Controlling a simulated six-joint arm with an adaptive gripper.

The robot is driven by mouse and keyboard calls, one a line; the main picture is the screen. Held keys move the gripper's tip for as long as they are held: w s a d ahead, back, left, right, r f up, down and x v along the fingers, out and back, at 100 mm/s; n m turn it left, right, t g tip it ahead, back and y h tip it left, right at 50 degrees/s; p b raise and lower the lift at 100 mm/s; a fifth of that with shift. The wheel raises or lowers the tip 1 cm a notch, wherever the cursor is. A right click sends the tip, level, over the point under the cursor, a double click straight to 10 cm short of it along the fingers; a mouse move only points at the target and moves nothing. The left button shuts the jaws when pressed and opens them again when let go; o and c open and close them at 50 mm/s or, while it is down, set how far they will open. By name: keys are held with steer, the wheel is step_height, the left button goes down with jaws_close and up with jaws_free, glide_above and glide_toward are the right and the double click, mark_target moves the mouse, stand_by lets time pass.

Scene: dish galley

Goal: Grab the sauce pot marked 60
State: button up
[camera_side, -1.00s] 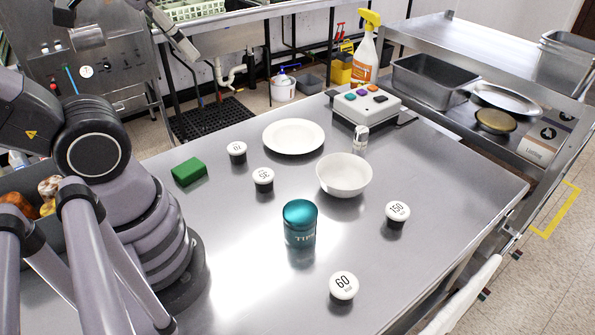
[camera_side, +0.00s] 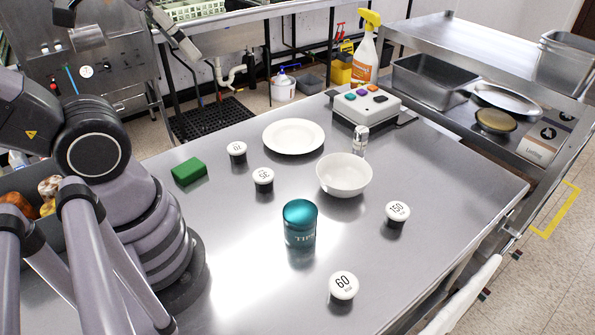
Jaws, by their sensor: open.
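The sauce pot marked 60 (camera_side: 343,286) stands upright near the front edge of the steel table, with a white lid and a dark body mostly hidden under it. Similar pots stand farther off: one marked 150 (camera_side: 397,214) to its right and behind, and two more, a middle pot (camera_side: 263,179) and a back pot (camera_side: 237,152), whose marks are hard to read. My gripper does not show clearly in this view; my arm links fill the left side. Nothing touches the pot marked 60.
A teal tip jar (camera_side: 300,226) stands behind and left of the 60 pot. A white bowl (camera_side: 344,174), white plate (camera_side: 293,136), green sponge (camera_side: 189,171), shaker (camera_side: 360,141) and button box (camera_side: 366,106) lie farther back. The steel table (camera_side: 240,260) is clear around the 60 pot.

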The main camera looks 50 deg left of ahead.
steer(key=shift+o, duration=0.9)
steer(key=shift+f, duration=0.1)
